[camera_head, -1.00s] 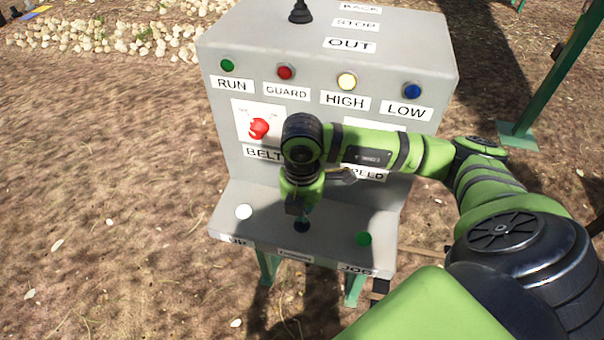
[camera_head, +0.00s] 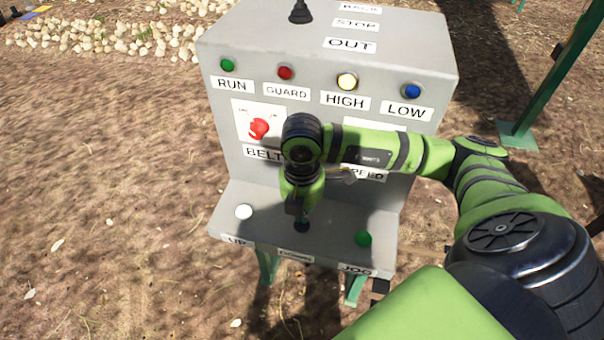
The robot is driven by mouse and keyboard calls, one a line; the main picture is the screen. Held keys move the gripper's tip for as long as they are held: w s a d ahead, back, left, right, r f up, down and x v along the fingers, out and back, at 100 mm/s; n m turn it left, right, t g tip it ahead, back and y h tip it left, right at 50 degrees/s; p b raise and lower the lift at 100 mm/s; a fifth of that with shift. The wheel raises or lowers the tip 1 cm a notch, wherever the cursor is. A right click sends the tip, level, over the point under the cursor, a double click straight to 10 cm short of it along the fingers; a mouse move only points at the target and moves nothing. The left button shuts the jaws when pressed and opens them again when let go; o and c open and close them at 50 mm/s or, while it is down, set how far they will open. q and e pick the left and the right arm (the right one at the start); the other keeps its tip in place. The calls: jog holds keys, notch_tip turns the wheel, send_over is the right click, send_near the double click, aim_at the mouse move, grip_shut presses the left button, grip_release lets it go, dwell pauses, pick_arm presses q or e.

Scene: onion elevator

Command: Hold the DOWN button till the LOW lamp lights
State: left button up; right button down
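The grey control console (camera_head: 425,60) stands in front of me. The dark DOWN button (camera_head: 302,227) is on its lower ledge, in the middle, above a small label that is hard to read. My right gripper (camera_head: 299,212) points down right over this button. Its fingers show as one narrow dark block and look shut, holding nothing. The fingertips partly hide the button, so I cannot tell whether they touch or press it. The LOW lamp (camera_head: 412,91) is dark blue and looks unlit. The HIGH lamp (camera_head: 347,82) glows pale yellow. My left gripper is not in view.
A white UP button (camera_head: 243,212) and a green JOG button (camera_head: 363,239) flank the middle button. A red BELT knob (camera_head: 259,128) is left of my wrist. My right arm covers much of the SPEED panel. A green post (camera_head: 555,75) stands at the right.

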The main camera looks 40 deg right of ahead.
aim_at(302, 224)
jog(key=shift+f, duration=0.2)
jog(key=shift+f+b, duration=1.25)
jog(key=shift+r, duration=0.1)
dwell(4.1)
notch_tip(302, 224, up, 7)
jog(key=p, duration=0.5)
jog(key=shift+r+p, duration=0.15)
jog(key=shift+p, duration=0.15)
dwell(0.5)
